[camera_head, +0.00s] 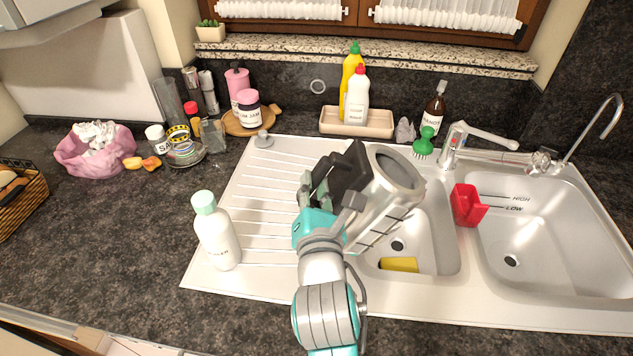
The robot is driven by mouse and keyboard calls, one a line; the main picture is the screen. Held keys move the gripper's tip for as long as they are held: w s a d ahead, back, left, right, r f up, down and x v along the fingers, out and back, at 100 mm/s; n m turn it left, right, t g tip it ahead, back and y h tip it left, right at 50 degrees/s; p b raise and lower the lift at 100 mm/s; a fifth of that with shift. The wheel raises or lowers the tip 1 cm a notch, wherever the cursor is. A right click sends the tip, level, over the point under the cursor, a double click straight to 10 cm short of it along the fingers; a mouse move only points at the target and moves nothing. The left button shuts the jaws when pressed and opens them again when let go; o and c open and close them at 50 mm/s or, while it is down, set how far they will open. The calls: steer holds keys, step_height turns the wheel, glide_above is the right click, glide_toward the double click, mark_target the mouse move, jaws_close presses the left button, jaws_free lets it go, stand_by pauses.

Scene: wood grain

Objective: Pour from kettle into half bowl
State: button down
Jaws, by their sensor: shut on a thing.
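My gripper (347,178) is shut on the kettle (395,192), a silver metal vessel with a round opening facing up and to the right. The kettle is tilted and held above the half bowl (436,244), the smaller sink basin in the middle. My gripper and the kettle hide the basin's back left part. The basin's drain and a yellow sponge (398,264) show below the kettle. I cannot see any liquid leaving the kettle.
A larger basin (545,240) lies to the right, with a red caddy (467,205) on the divider. The tap (480,135) stands behind. A white bottle (216,232) with a mint cap stands at the ribbed drainboard's left (262,195). A tray with bottles (357,131) is at the back.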

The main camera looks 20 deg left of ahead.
mark_target(318, 206)
steer(key=shift+w+d+f+n, duration=0.1)
steer(key=shift+d+f+n, duration=0.1)
steer(key=shift+f+n, duration=0.95)
steer(key=shift+w+d+f+n, duration=0.15)
steer(key=shift+f+n, duration=0.7)
steer(key=shift+f, duration=0.6)
steer(key=shift+w+d+f+n, duration=0.1)
steer(key=shift+d+f+n, duration=0.25)
steer(key=shift+f, duration=0.35)
steer(key=shift+w+d+f+n, duration=0.1)
steer(key=shift+f+n, duration=0.35)
steer(key=shift+f, duration=0.25)
steer(key=shift+r, duration=0.15)
steer(key=shift+r, duration=1.85)
